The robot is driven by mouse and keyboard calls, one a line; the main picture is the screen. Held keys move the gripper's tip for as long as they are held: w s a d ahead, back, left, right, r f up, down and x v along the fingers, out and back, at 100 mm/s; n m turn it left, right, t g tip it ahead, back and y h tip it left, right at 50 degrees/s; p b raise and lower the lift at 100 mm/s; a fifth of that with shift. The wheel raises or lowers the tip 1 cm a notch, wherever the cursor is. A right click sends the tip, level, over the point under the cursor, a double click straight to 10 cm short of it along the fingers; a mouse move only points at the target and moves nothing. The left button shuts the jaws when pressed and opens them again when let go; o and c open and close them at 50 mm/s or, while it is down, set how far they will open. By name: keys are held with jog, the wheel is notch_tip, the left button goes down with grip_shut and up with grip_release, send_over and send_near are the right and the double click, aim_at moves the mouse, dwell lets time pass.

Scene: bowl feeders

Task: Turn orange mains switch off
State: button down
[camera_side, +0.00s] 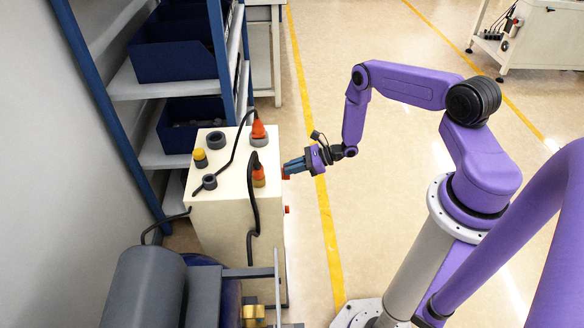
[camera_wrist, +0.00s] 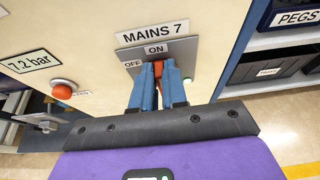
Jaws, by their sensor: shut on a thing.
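The orange mains switch (camera_wrist: 157,67) sits on a grey plate (camera_wrist: 189,50) on the cabinet's front, below the sign MAINS 7. In the wrist view, OFF is marked to its left and ON just above it. My gripper (camera_wrist: 159,68) has its two blue fingers shut on the switch, one on each side. The fingers hide much of the switch, so its exact angle is hard to tell. In the side view my gripper (camera_side: 288,168) reaches the right face of the cream cabinet (camera_side: 218,222), and the switch shows only as a small orange-red spot.
Cables and plugs top the cabinet. Shelves with blue bins (camera_side: 176,60) stand behind. The floor right of the cabinet is open.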

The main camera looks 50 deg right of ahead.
aim_at(284, 176)
jog(key=shift+a, duration=0.2)
jog(key=shift+s+a+f+n+t+h, duration=0.4)
jog(key=shift+n+t, duration=0.45)
jog(key=shift+n, duration=0.75)
jog(key=shift+s+a+f+n+t+h, duration=0.2)
jog(key=shift+n+t+h, duration=0.5)
jog(key=shift+n, duration=0.9)
jog(key=shift+s+a+f+n+t+h, duration=0.25)
jog(key=shift+n+t, duration=0.7)
jog(key=shift+n, duration=0.65)
jog(key=shift+w, duration=0.1)
jog(key=c, duration=1.2)
grip_release()
jog(key=shift+o, duration=0.2)
